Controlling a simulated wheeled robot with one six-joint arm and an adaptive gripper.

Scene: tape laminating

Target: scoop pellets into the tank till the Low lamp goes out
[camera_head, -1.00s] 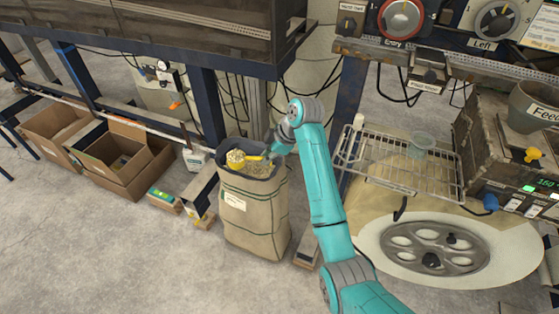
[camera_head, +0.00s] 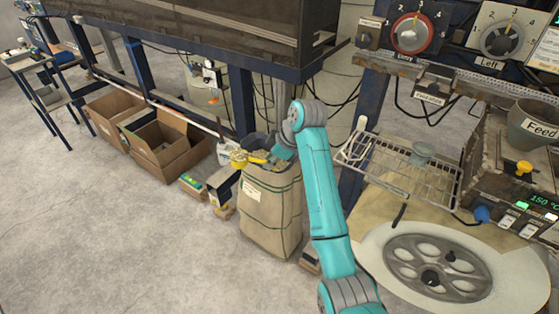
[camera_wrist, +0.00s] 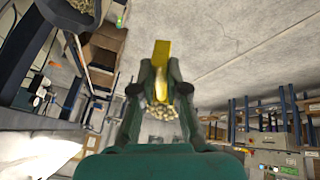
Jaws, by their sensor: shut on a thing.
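My gripper (camera_head: 279,152) is shut on the yellow handle of a scoop (camera_head: 258,160). The scoop bowl is heaped with pale yellow pellets (camera_head: 237,156) and is at the left rim of an open tan sack (camera_head: 270,215). Whether it touches the rim I cannot tell. In the wrist view the yellow scoop (camera_wrist: 161,58) shows between the fingers, with pellets (camera_wrist: 163,112) below it. A grey hopper labelled Feed (camera_head: 528,128) stands at the far right on a worn machine box. I cannot make out which lamp is the Low lamp.
A wire rack (camera_head: 385,165) and a round plate with holes (camera_head: 438,267) lie between the sack and the hopper. A dark blue post (camera_head: 241,101) stands behind the sack. Cardboard boxes (camera_head: 160,148) are at left. The floor in front is clear.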

